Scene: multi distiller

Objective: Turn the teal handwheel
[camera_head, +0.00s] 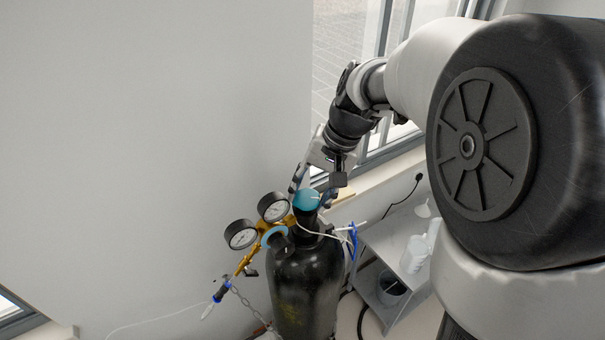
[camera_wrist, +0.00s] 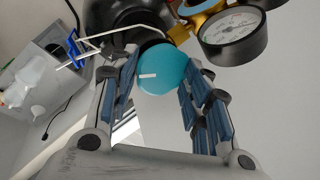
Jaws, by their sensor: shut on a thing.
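The teal handwheel (camera_head: 307,200) sits on top of a black gas cylinder (camera_head: 303,290) in the head view. In the wrist view the handwheel (camera_wrist: 162,70) is a round teal knob with a white mark, lying between the two fingers. My gripper (camera_wrist: 160,85) is shut on the handwheel, one finger on each side. In the head view my gripper (camera_head: 314,190) reaches down from above and behind the wheel, and its fingertips are partly hidden behind it.
A brass regulator with two gauges (camera_head: 257,221) sits left of the handwheel, close to my gripper; a gauge (camera_wrist: 235,38) shows in the wrist view. A blue clip (camera_head: 353,240) and white tube are at the right. A grey stand (camera_head: 390,260) with a white bottle (camera_head: 413,254) is further right.

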